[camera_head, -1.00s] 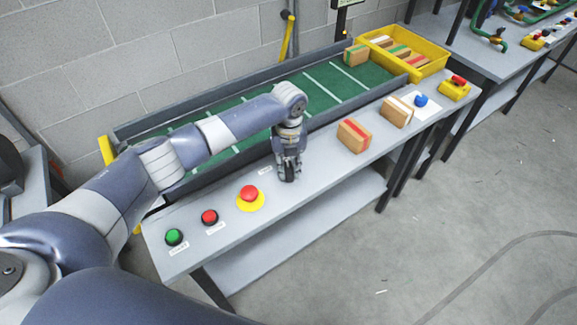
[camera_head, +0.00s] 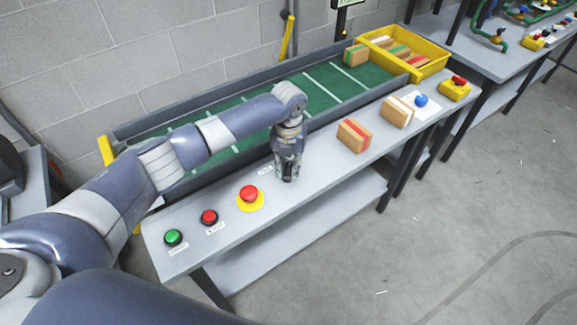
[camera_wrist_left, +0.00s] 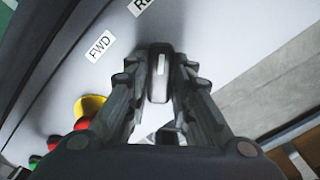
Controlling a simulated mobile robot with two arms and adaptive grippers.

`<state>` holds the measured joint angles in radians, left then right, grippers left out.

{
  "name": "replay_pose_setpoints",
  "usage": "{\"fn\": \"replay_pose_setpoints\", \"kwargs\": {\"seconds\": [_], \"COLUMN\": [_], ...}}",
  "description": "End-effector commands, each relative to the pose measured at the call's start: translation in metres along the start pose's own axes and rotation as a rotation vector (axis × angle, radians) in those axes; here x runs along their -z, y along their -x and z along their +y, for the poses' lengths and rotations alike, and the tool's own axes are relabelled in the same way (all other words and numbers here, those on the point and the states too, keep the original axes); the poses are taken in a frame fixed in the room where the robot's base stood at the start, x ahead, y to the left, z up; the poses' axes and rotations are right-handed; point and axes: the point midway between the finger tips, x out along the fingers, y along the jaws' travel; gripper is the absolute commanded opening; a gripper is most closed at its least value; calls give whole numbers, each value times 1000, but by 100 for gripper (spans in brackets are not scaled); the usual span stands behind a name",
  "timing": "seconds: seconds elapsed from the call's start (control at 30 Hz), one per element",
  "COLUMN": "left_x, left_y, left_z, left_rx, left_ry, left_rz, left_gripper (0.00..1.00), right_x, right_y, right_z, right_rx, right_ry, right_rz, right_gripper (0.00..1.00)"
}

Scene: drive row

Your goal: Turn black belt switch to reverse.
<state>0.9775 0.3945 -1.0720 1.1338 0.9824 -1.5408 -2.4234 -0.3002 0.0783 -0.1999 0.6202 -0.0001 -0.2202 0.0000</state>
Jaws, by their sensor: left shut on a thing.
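The black belt switch (camera_wrist_left: 158,88) shows in the left wrist view between the two fingers of my left gripper (camera_wrist_left: 158,95). Its white mark points toward the top of the picture, closer to the partly cut-off label "RE" (camera_wrist_left: 139,5) than to the "FWD" label (camera_wrist_left: 100,47). In the head view my left gripper (camera_head: 287,176) points down at the control table, right of the red button on a yellow base, and mostly hides the switch. The gripper is shut on the switch. My right gripper is in neither current view.
On the table are a green button (camera_head: 173,237), a red button (camera_head: 209,217) and a red button on yellow (camera_head: 249,194) to the left. Boxes (camera_head: 354,135) and a blue knob (camera_head: 421,100) lie right. The green conveyor (camera_head: 330,82) runs behind, ending at a yellow crate (camera_head: 436,66).

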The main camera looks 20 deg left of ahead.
Motion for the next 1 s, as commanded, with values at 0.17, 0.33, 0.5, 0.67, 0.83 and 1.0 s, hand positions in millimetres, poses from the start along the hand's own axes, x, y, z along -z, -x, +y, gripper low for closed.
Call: {"fn": "replay_pose_setpoints", "kwargs": {"seconds": [0.17, 0.33, 0.5, 0.67, 0.83, 1.0], "left_x": [0, 0, 0, -1, -2, -1], "left_y": [1, 0, 0, 11, 43, 80], "left_z": [0, 0, 0, -1, 0, -1], "left_rx": [0, -1, -1, 1, 1, 0], "left_ry": [-6, -4, -3, -2, -3, -3], "left_rz": [-1, -1, -1, -4, -6, -4], "left_gripper": [33, 42, 42, 42, 42, 42], "right_x": [0, 0, -1, -1, 0, 0], "right_y": [0, 0, 0, 0, 0, 0], "right_z": [1, 2, 4, 4, 2, 2], "right_rx": [-1, -2, -5, -4, -3, -2], "right_ry": [0, 1, 2, 2, 1, 1], "right_rz": [0, 0, -1, -1, 0, 0], "right_gripper": [40, 40, 40, 40, 40, 40]}}
